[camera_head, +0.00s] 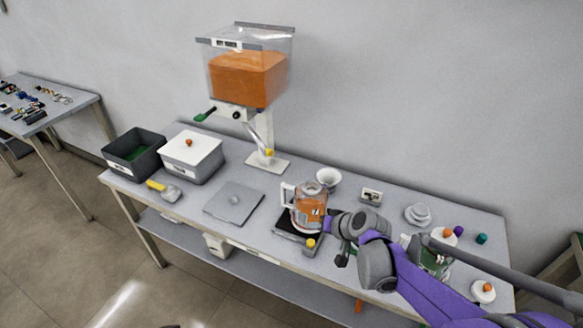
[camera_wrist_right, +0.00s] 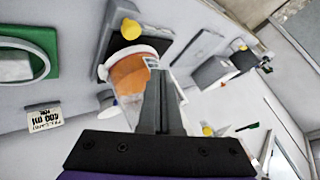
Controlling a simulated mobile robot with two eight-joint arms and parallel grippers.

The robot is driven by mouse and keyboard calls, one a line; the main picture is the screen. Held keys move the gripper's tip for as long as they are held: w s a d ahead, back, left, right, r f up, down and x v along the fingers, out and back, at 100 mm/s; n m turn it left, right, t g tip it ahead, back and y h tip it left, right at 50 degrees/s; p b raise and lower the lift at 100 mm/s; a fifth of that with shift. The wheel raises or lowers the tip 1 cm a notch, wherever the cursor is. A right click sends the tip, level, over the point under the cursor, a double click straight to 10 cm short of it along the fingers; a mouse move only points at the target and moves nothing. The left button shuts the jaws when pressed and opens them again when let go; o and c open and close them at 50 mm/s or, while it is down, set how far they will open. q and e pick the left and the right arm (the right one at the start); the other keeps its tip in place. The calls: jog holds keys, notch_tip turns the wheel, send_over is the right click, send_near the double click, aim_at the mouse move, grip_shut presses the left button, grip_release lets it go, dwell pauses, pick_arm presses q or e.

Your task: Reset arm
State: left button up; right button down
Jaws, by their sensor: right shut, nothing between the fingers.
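My right arm comes in from the lower right, and its gripper (camera_head: 342,256) is low over the front of the table, beside the glass jug. In the right wrist view the gripper's fingers (camera_wrist_right: 161,80) are pressed together with nothing between them. The jug (camera_head: 306,208) has a white handle and orange contents, and stands on a black scale (camera_head: 290,238). It also shows behind the fingers in the wrist view (camera_wrist_right: 128,76). My arm hides part of the table to the right of the jug. My left gripper is not in view.
A dispenser (camera_head: 247,80) with orange contents stands at the back. A lidded white-topped bin (camera_head: 191,150), a dark bin (camera_head: 118,162), a yellow-handled scoop (camera_head: 170,194) and a grey plate (camera_head: 220,211) are to the left. A white bowl (camera_head: 328,177) and small lidded containers are near my arm.

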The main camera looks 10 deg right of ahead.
jog(key=s+d+n+g+h, duration=0.2)
jog(key=s+h, duration=0.2)
jog(key=s, duration=2.1)
jog(key=shift+s+d+r+n+h, duration=0.25)
jog(key=shift+s+r+n+h, duration=0.05)
jog(key=shift+r+h, duration=0.15)
dwell(0.6)
